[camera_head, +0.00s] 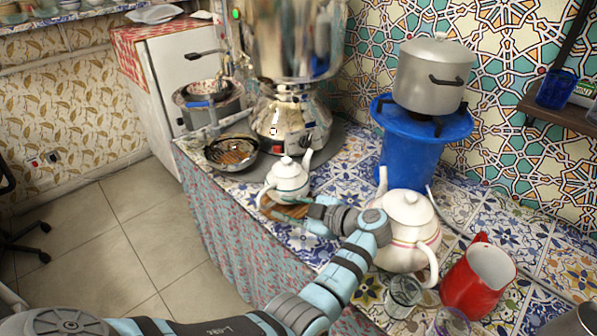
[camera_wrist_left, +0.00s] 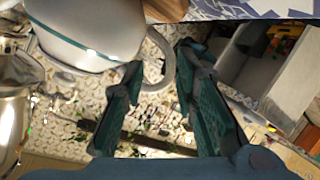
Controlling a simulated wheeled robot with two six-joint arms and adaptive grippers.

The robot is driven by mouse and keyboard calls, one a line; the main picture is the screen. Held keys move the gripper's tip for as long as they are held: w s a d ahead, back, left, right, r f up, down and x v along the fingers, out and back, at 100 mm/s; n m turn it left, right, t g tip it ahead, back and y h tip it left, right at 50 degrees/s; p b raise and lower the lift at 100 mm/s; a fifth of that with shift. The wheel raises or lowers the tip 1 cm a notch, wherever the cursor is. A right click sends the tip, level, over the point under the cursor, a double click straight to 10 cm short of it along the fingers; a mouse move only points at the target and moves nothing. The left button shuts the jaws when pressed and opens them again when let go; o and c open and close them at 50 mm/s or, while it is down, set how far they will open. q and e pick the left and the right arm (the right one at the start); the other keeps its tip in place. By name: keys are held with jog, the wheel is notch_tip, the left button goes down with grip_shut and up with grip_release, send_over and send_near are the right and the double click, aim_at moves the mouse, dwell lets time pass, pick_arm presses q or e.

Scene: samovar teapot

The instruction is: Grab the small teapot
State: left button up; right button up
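The small white teapot (camera_head: 288,181) with a green-blue band stands upright on a small wooden board (camera_head: 282,210) near the counter's front edge. Its spout points up and right, its handle is at the left. My left gripper (camera_head: 287,208) is low at the near side of this teapot. In the left wrist view the teapot (camera_wrist_left: 85,35) fills the upper left, and its curved handle (camera_wrist_left: 164,72) lies between the tips of my open left gripper (camera_wrist_left: 158,65). The fingers are apart, and I cannot tell whether either touches the handle. My right gripper is not in view.
A larger white teapot (camera_head: 408,214) stands right of my left forearm, with a glass (camera_head: 403,292) and a red pitcher (camera_head: 481,279) nearby. A samovar (camera_head: 290,115) and a pan (camera_head: 231,153) are behind the small teapot. A blue stand (camera_head: 410,145) carries a pot (camera_head: 433,75).

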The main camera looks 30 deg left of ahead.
aim_at(263, 205)
pick_arm(q)
jog(key=a, duration=0.3)
jog(key=s+a+p, duration=0.1)
jog(key=shift+s+a+f, duration=0.1)
jog(key=shift+a+f, duration=0.1)
jog(key=shift+f, duration=0.05)
jog(key=x, duration=0.3)
jog(key=shift+f, duration=0.15)
jog(key=shift+d, duration=0.1)
grip_shut()
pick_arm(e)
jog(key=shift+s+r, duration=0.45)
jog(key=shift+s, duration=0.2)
